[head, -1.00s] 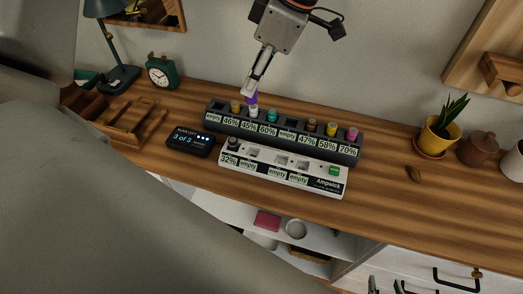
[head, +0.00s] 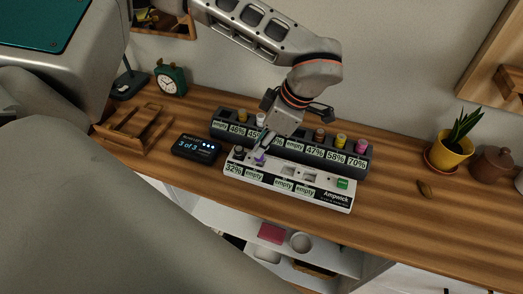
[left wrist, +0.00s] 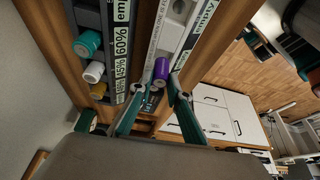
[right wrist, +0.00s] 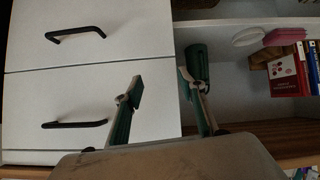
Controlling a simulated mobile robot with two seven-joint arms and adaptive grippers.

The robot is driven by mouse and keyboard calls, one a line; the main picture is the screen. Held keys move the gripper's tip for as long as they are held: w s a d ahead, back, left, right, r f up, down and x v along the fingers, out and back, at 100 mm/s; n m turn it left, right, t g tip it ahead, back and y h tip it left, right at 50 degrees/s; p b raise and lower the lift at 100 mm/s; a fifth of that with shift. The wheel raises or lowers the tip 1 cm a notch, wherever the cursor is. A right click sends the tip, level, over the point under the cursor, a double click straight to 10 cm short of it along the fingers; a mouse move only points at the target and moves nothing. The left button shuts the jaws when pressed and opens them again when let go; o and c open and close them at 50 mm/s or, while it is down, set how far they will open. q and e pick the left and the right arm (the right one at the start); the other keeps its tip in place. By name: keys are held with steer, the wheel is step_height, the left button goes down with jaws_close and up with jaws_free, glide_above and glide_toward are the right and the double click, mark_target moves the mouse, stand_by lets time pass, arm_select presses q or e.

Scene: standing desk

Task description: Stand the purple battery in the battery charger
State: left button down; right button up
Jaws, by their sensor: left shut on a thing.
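The purple battery (head: 259,160) is held by my left gripper (head: 264,146) over the left part of the white battery charger (head: 330,196), by the second bay from the left, labelled empty. I cannot tell whether its lower end is inside the bay. In the left wrist view, the purple battery (left wrist: 161,70) shows between the fingertips. The charger's leftmost bay holds a dark battery (head: 239,151) and reads 32%. More bays to the right are labelled empty. My right gripper (right wrist: 160,90) is open and empty, facing cabinet drawers; the head view does not show it.
A dark battery rack (head: 366,162) with several coloured batteries stands behind the charger. A small black display (head: 196,147) reading 3 of 3 is to its left. A wooden stand (head: 131,124) and green clock (head: 171,78) are farther left.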

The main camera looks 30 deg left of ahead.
arm_select(q)
steer(key=shift+f, duration=1.45)
steer(key=shift+f, duration=0.2)
steer(key=c, duration=1.9)
jaws_free()
steer(key=shift+r, duration=0.1)
steer(key=v, duration=1.2)
